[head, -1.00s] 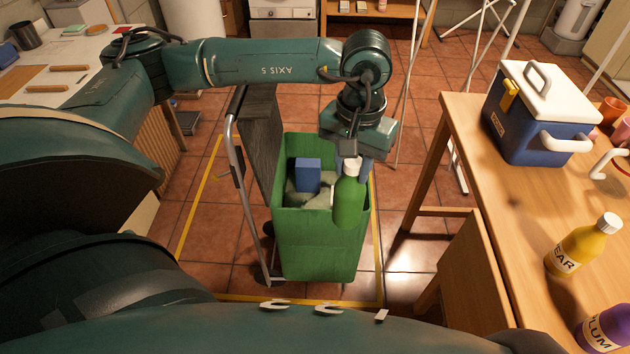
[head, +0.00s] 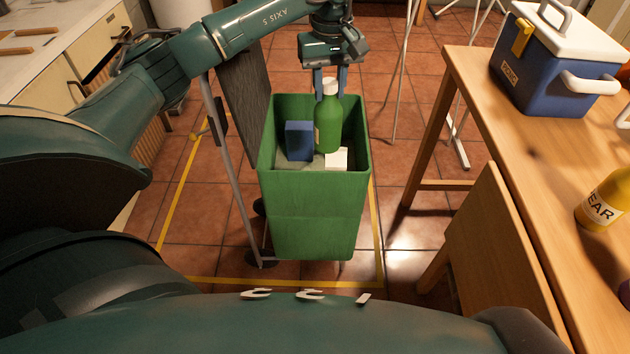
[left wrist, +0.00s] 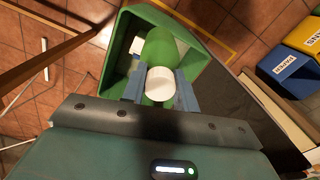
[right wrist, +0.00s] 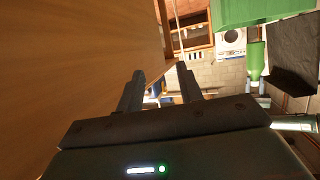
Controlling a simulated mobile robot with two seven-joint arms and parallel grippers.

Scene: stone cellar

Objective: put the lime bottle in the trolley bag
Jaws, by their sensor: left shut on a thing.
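The lime bottle (head: 327,122) is green with a white cap and hangs upright, cap up, in my left gripper (head: 330,82). The gripper is shut on it near the neck. The bottle is over the open top of the green trolley bag (head: 314,217), its lower part at or just inside the opening. The bottle (left wrist: 160,50) and bag (left wrist: 115,60) also show in the left wrist view. Inside the bag are a blue box (head: 299,141) and a white item (head: 337,158). My right gripper (right wrist: 162,85) is open and empty, close to a wooden surface.
A wooden table (head: 530,150) on the right bears a blue cooler with a white lid (head: 552,65) and a yellow pear bottle (head: 604,203). Yellow tape marks the floor around the bag. White drying-rack legs (head: 398,85) stand behind.

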